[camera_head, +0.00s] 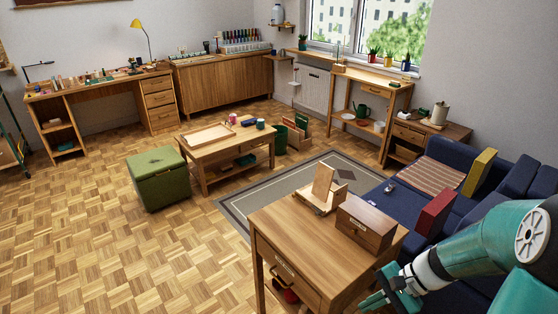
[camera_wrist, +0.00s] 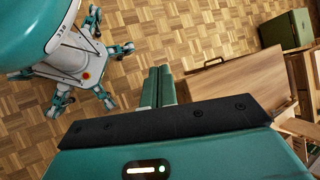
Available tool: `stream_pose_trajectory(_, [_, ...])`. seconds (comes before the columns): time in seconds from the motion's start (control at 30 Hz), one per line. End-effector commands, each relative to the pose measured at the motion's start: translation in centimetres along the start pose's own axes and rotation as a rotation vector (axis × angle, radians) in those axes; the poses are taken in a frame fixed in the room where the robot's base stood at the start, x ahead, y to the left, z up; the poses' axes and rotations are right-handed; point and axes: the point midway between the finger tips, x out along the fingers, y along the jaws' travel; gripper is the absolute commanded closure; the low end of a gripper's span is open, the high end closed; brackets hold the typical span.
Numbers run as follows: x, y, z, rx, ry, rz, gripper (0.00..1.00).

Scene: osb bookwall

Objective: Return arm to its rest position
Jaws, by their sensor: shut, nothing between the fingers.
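My gripper (camera_head: 385,292) is at the lower right of the head view, at the end of my teal and white arm. It is beside the right side of the small wooden table (camera_head: 285,222), below the level of its top. In the wrist view my gripper (camera_wrist: 158,82) shows its two teal fingers side by side, shut with nothing between them. The wooden table (camera_wrist: 215,85) also shows to the right of the fingers there. My legs and base fill the upper left of the wrist view.
A wooden box (camera_head: 367,223) and a wooden stand (camera_head: 322,190) sit on the small table. A blue sofa (camera_head: 405,190) with cushions is at the right, close to my arm. A green ottoman (camera_head: 157,180) and a low table (camera_head: 225,150) stand farther back. The parquet floor at left is clear.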

Motion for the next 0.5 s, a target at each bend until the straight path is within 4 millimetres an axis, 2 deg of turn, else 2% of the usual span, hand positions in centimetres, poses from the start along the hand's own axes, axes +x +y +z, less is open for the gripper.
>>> stream_pose_trajectory(0.03, [-0.6, -0.6, 1.2, -0.062, 0.037, 0.043, 1.00])
stream_pose_trajectory(0.5, [-6.0, -3.3, 10.8, -0.595, 0.396, 0.346, 1.00])
